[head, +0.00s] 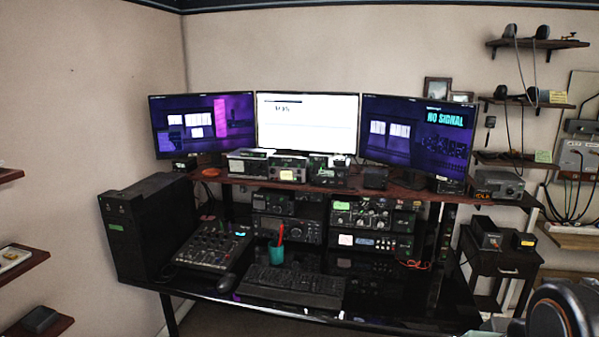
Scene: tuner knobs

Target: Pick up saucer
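I cannot make out a saucer for certain. A small orange, rounded thing (210,172) lies on the raised desk shelf (232,181) at its left end, too small to tell what it is. A pale, shallow, tray-like thing (12,258) sits on a left wall shelf, partly cut off by the frame edge. Part of my arm shows at the lower right corner, but my gripper is not in view.
A glossy black desk (400,300) holds a computer tower (150,228), a mixer (212,248), a keyboard (290,285), a teal cup (276,254) and radio units. Monitors (308,122) stand above. A side table (503,264) and cabled wall shelves (535,42) are at right.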

